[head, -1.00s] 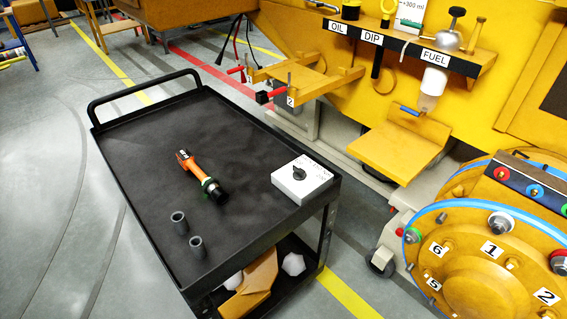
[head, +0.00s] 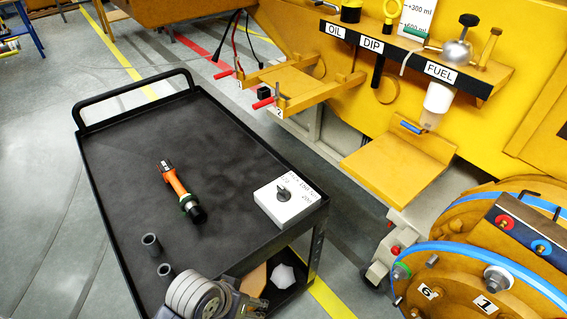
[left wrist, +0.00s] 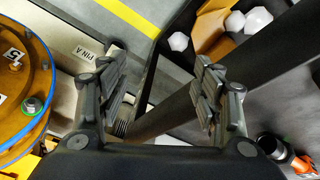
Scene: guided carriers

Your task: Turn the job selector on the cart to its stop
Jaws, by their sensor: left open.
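The job selector is a black knob (head: 283,192) on top of a white box (head: 290,208) at the right edge of the black cart's top (head: 110,200). Small print surrounds the knob, too small to read surely. My left gripper (head: 240,298) is at the bottom of the head view, near the cart's front edge, below and left of the box and apart from it. The left wrist view shows its two fingers (left wrist: 162,85) spread wide with nothing between them. The selector does not show in the left wrist view. My right gripper is not in view.
An orange and black tool (head: 179,190) lies mid-cart, and two grey sockets (head: 151,244) stand near its front left. The lower shelf holds a brown piece and white lumps (head: 287,277). A yellow machine (head: 400,80) stands behind, with a numbered yellow drum (head: 470,295) at right.

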